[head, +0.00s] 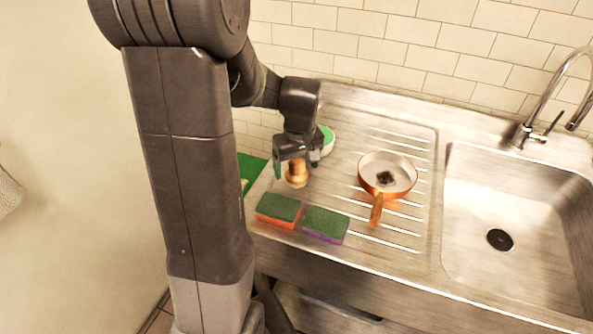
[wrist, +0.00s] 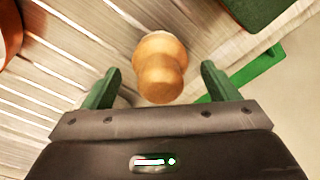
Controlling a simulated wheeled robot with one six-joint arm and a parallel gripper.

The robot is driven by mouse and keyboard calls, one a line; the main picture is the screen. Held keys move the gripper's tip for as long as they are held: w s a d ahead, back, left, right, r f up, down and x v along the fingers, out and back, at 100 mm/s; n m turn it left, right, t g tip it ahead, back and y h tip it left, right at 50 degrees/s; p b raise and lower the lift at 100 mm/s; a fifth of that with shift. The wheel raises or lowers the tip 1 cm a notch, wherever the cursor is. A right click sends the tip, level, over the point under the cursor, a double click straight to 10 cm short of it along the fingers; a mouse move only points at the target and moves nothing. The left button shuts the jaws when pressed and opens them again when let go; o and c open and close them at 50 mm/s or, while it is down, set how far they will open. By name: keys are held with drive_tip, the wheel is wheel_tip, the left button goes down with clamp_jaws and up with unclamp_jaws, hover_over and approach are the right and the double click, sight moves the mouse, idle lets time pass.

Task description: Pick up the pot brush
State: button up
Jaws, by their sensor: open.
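The pot brush shows as a rounded wooden handle (head: 297,173) standing on the ribbed steel drainboard, below my gripper. In the wrist view its wooden knob (wrist: 160,66) lies between and just beyond the two green fingertips. My gripper (head: 294,166) is open, with a finger on each side of the handle and a gap showing on both sides in the wrist view. The brush's lower part and bristles are hidden under the knob, so I cannot tell how it meets the board.
Two sponges, one orange and green (head: 279,210) and one purple and green (head: 326,224), lie in front. A copper pan (head: 387,174) with a dark patch inside sits to the right. A green-and-white round thing (head: 327,140) stands behind my gripper. The sink (head: 515,220) is far right.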

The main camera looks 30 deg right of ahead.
drive_tip(key=shift+f, duration=1)
drive_tip(key=c, duration=1.1)
wheel_tip(320, 180, up, 10)
drive_tip(key=shift+r, duration=0.1)
